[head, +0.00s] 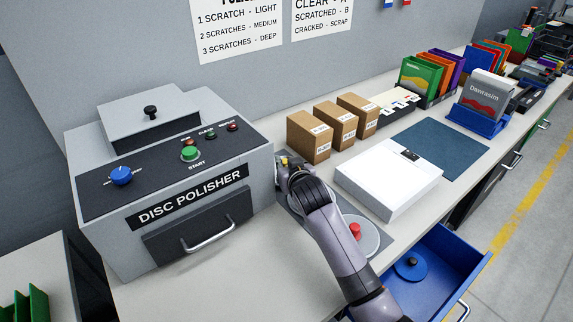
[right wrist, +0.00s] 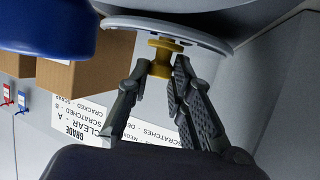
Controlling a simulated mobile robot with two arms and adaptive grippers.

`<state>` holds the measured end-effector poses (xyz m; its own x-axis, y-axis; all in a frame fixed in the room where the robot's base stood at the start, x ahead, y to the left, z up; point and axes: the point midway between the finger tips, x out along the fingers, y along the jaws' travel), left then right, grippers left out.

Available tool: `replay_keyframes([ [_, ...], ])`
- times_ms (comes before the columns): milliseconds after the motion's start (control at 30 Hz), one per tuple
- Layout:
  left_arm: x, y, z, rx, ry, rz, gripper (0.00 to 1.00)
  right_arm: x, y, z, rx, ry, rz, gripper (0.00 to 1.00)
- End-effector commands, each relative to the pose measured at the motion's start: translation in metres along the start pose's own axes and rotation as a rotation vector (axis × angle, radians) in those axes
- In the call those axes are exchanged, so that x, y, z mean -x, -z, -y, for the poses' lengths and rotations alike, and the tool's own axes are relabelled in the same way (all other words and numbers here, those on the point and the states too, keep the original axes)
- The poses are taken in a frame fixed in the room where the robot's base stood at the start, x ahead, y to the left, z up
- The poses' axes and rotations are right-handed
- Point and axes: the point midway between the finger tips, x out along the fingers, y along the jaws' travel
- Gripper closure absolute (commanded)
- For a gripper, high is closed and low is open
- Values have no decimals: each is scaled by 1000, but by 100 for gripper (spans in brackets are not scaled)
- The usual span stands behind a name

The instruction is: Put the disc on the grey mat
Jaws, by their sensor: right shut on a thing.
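My right gripper (head: 287,165) is shut on the yellow knob (right wrist: 165,58) of a pale disc (right wrist: 185,28). In the head view the gripper and arm hide most of this disc, beside the polisher's right front side. I cannot tell whether it touches the surface under it. A grey mat (head: 343,204) lies on the counter, partly hidden by my right arm. Another pale disc (head: 366,243) with a red knob (head: 355,230) rests there, right of my arm. My left gripper is not in view.
The disc polisher (head: 190,205) stands close at left. Cardboard boxes (head: 309,137) stand behind the gripper. A white case (head: 388,180) and blue mat (head: 437,148) lie to the right. An open blue drawer (head: 450,262) holds a blue disc (head: 411,268).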

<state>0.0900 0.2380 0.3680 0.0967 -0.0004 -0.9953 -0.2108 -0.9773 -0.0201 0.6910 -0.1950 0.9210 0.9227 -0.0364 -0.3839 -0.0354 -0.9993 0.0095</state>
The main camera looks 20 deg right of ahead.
Motion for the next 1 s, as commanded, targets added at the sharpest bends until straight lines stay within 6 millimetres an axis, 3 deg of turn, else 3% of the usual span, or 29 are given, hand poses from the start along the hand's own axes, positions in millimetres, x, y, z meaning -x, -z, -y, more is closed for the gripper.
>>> replay_keyframes([
  [433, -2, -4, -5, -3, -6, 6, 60, -2, -5, 0, 0, 0, -2, 100],
  [467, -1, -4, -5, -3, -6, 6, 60, -2, -5, 0, 0, 0, -2, 78],
  [500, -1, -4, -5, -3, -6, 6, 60, -2, -5, 0, 0, 0, -2, 75],
  [733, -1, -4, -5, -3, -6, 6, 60, -2, -4, 0, 0, 0, -1, 60],
  [1000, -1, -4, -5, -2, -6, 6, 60, -2, -4, 0, 0, 0, -2, 59],
])
